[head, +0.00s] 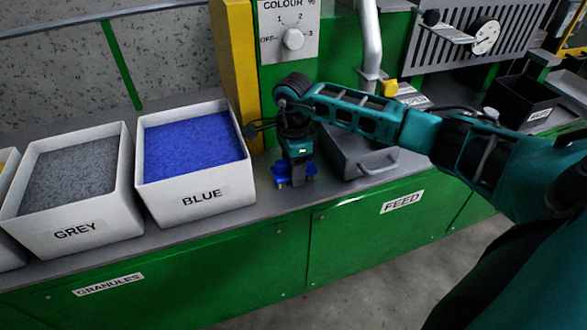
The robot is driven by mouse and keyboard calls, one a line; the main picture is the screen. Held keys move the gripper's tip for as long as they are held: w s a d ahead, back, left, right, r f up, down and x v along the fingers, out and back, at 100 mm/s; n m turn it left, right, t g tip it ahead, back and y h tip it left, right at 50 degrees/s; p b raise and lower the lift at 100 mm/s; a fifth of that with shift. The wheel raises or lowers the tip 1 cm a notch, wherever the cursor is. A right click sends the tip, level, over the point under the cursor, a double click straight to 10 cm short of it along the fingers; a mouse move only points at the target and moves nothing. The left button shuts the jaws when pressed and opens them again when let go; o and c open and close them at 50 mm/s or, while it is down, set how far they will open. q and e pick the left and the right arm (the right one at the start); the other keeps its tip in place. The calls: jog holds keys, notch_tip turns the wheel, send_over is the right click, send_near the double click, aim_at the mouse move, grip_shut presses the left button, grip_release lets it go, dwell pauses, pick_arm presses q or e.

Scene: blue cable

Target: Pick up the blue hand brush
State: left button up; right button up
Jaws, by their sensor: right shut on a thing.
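My right gripper (294,176) reaches in from the right and points down at the counter, just right of the bin of blue granules. It is shut on a small blue thing, the blue hand brush (283,182), of which only blue parts show around the fingertips. The rest of the brush is hidden by the gripper. I cannot tell whether the brush touches the counter or is just above it. My left gripper is not in view.
White bins of blue granules (206,200) and grey granules (80,228) stand left. A grey metal tray with a handle (372,165) is close right of the gripper. A yellow post (236,60) and green panel with a colour knob (293,39) rise behind. A black bin (522,103) stands far right.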

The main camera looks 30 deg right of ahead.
jog(key=c, duration=0.4)
jog(key=shift+r, duration=0.1)
notch_tip(320, 180, up, 20)
jog(key=p, duration=0.4)
